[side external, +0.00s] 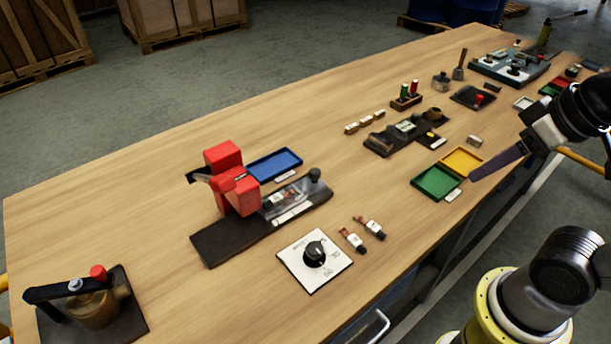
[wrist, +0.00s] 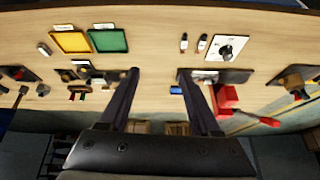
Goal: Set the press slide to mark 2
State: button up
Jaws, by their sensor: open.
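The red press (side external: 232,178) stands on a dark base plate (side external: 222,243) left of the bench's middle. Its slide area (side external: 290,197) reaches right from the red body, with a dark knob (side external: 315,176) at the far end and a pale label strip (side external: 292,214) along the front. The marks are too small to read. In the wrist view the red press (wrist: 228,98) is right of the fingers, partly hidden by one. My gripper (side external: 474,178) is open and empty, over the bench's front edge near the green tray, well right of the press. Both fingers show in the wrist view (wrist: 158,73).
A white dial plate (side external: 300,272) with a black knob and two small bottle-like parts (side external: 362,233) lie in front of the press. A blue tray (side external: 274,164) sits behind it. Green (side external: 437,182) and yellow (side external: 461,160) trays lie near my gripper. Bare wood lies between press and trays.

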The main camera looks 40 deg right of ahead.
jog(key=w+r+m+g, duration=0.1)
jog(key=w+r+m, duration=0.1)
jog(key=w+r, duration=0.65)
jog(key=g, duration=0.5)
send_over(315, 170)
notch_tip(315, 170, down, 12)
notch_tip(315, 170, down, 14)
jog(key=shift+r, duration=0.15)
grip_shut()
